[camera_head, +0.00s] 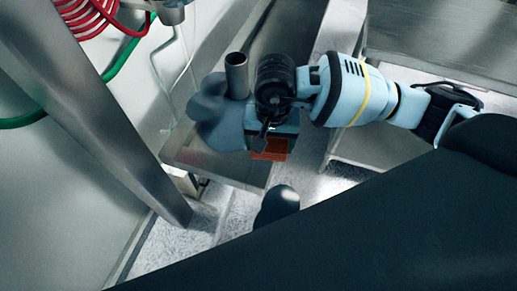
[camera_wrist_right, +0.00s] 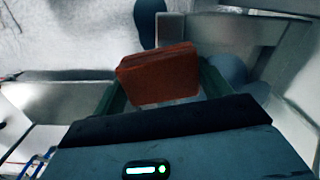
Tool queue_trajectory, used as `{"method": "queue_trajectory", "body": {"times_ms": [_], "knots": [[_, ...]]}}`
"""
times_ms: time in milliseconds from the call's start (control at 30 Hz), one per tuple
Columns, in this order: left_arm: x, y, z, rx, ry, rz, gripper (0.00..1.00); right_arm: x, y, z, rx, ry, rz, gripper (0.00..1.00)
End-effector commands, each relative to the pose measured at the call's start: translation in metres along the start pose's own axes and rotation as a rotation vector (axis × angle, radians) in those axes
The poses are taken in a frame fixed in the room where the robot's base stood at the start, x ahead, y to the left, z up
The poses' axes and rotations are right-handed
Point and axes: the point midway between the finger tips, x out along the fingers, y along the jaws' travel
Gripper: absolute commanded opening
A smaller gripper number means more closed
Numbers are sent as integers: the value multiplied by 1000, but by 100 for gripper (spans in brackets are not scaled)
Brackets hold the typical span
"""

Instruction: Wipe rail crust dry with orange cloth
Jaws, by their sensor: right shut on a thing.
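The orange cloth (camera_head: 270,149) shows as a folded, thick red-orange block. My right gripper (camera_head: 274,138) is shut on it, beside a steel surface near the middle of the head view. In the right wrist view the cloth (camera_wrist_right: 158,72) sits between the two fingers of my right gripper (camera_wrist_right: 160,86), tilted a little. I cannot make out the crust, or tell which metal edge is the rail. The gripper and arm hide part of the surface behind them. My left gripper is not in view.
A steel tray or ledge (camera_head: 215,163) lies under the gripper. A short upright metal pipe (camera_head: 237,76) and a blue-grey rounded shape (camera_head: 210,110) stand close beside it. A broad steel post (camera_head: 95,105) is at left, with red coiled and green hoses (camera_head: 130,50) above. A steel bench (camera_head: 440,35) is upper right.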

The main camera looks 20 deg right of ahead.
Motion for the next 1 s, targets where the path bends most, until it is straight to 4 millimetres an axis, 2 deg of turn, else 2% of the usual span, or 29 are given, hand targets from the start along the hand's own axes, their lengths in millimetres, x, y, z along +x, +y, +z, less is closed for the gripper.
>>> {"method": "queue_trajectory", "body": {"times_ms": [33,200,567,1000], "knots": [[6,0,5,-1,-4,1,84,20,-7,-1,53,-9,4,59],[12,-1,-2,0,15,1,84,43,-18,-8,168,-2,9,59],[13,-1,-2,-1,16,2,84,49,-20,-8,185,1,9,59],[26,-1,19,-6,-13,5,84,87,-22,-3,168,-2,9,59]]}}
